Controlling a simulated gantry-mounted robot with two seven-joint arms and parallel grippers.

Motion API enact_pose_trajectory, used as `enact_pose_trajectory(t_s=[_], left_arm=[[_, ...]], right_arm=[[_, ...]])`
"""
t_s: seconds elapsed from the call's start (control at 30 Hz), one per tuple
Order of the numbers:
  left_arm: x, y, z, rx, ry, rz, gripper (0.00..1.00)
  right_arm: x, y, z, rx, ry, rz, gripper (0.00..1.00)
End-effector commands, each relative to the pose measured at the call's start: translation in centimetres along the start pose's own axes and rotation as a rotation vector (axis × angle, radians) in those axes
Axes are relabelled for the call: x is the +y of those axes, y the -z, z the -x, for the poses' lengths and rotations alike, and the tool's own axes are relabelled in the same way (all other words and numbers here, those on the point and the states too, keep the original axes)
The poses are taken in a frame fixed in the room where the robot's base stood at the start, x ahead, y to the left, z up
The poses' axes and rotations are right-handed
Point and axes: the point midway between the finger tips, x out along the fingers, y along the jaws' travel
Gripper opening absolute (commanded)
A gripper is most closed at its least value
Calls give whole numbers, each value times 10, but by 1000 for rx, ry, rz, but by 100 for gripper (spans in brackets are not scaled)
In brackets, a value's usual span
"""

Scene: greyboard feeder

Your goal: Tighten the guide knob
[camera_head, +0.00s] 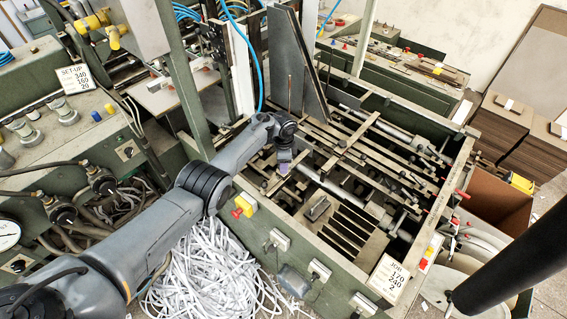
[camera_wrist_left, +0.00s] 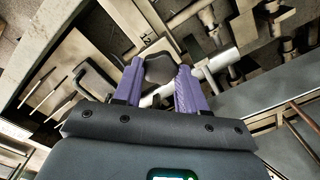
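My left gripper (camera_head: 283,166) reaches down over the feeder's bars in the head view. In the left wrist view its two purple fingers (camera_wrist_left: 158,70) stand apart, one on each side of a dark lobed knob (camera_wrist_left: 160,69). The knob fills most of the gap at the fingertips. I cannot tell whether the fingers press on it. A pale rod (camera_wrist_left: 215,62) runs past just behind the right finger. In the head view the knob is hidden or too small to make out at the gripper. My right gripper is not in view.
The green feeder frame (camera_head: 341,262) surrounds the bars and rods. Upright grey plates (camera_head: 297,65) stand behind my left gripper. A job card (camera_head: 390,279) sits at the front right corner, a set-up card (camera_head: 75,78) at left. Paper strips (camera_head: 210,265) lie below my left arm.

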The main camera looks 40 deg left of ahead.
Motion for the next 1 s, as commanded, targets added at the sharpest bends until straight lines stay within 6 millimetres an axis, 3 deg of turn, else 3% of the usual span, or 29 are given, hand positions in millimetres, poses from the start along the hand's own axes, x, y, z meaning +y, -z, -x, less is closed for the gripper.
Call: enact_pose_trajectory(t_s=[0.03,0.17,0.57,1.0], left_arm=[[0,0,0,0,0,-2,48],[0,0,0,0,0,-1,66],[0,0,8,1,1,1,66],[0,1,77,3,1,0,66]], right_arm=[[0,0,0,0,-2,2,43],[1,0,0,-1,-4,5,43],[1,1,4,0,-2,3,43],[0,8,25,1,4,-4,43]])
